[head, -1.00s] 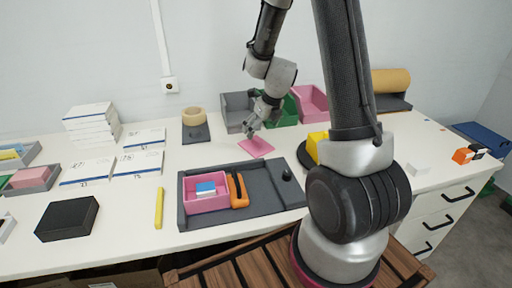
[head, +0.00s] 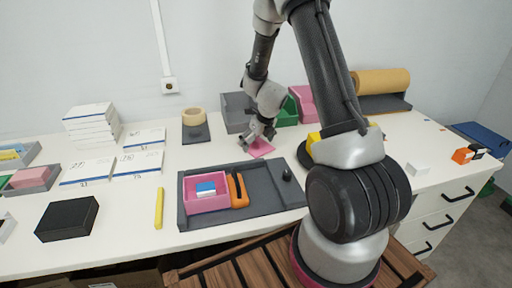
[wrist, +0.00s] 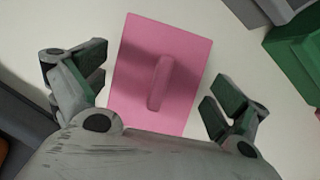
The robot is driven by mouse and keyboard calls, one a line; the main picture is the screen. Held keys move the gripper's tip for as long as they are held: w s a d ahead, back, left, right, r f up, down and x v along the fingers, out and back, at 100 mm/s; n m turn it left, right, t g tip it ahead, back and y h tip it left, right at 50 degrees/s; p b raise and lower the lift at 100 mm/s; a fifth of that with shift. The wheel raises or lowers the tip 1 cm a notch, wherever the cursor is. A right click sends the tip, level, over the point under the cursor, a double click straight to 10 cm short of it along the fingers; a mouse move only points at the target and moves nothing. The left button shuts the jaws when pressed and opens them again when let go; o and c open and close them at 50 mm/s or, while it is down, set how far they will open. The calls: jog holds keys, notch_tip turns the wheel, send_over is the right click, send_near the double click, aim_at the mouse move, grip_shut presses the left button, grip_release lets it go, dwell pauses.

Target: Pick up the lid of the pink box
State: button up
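The pink lid (head: 261,149) lies flat on the white table behind the grey tray, and my gripper partly hides it in the head view. In the wrist view the lid (wrist: 178,62) shows a raised bar handle (wrist: 160,84) in its middle. My gripper (wrist: 155,88) is open above the lid, one finger to each side of the handle and not touching it. In the head view my gripper (head: 257,137) is just over the lid. The pink box (head: 207,200) stands open in the tray with a blue and white item in it.
The grey tray (head: 262,185) also holds an orange tool (head: 238,190). Behind my gripper stand a grey bin (head: 236,108), a green bin (head: 287,113) and a pink bin (head: 303,104). A tape roll (head: 194,115) stands to the left. The table between tape and tray is clear.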

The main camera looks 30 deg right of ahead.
jog(key=c, duration=0.5)
